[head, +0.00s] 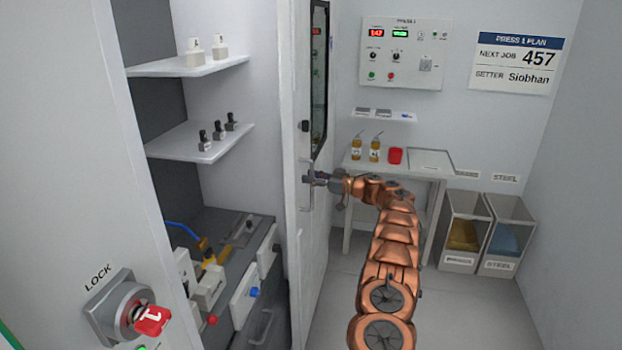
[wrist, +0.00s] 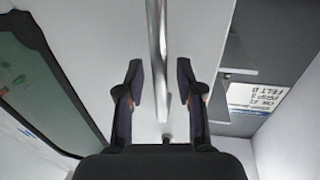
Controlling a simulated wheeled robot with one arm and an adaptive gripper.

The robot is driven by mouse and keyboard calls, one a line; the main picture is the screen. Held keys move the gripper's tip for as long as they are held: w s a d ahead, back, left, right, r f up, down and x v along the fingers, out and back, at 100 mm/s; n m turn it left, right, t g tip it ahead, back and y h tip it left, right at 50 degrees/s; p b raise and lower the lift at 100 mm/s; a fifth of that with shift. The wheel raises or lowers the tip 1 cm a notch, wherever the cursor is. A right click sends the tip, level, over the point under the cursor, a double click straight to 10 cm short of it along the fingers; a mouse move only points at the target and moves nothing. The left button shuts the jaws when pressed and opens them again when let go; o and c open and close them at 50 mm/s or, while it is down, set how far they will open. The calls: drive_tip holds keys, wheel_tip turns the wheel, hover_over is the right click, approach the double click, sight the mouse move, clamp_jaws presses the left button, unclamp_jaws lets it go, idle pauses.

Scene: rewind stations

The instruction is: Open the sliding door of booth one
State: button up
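The white sliding door (head: 315,245), with a dark-framed window (head: 320,75), shows at a steep angle in the head view. Its metal bar handle (head: 306,190) is upright on the door face. My gripper (head: 312,179) is at that handle at the end of my copper-coloured arm. In the wrist view the handle (wrist: 156,50) runs between the two spread fingers of my gripper (wrist: 159,85), with a gap on each side. The door's face (wrist: 100,30) and window (wrist: 35,75) fill the left part of that view.
Left of the door an open space shows shelves (head: 200,145) and a machine (head: 235,265). A lock (head: 120,310) with a red key (head: 153,320) is nearest left. A small table (head: 395,165) and two bins (head: 462,240) stand at the back right. The floor between is clear.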

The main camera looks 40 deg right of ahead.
idle(0.3)
drive_tip(key=v, duration=1.2)
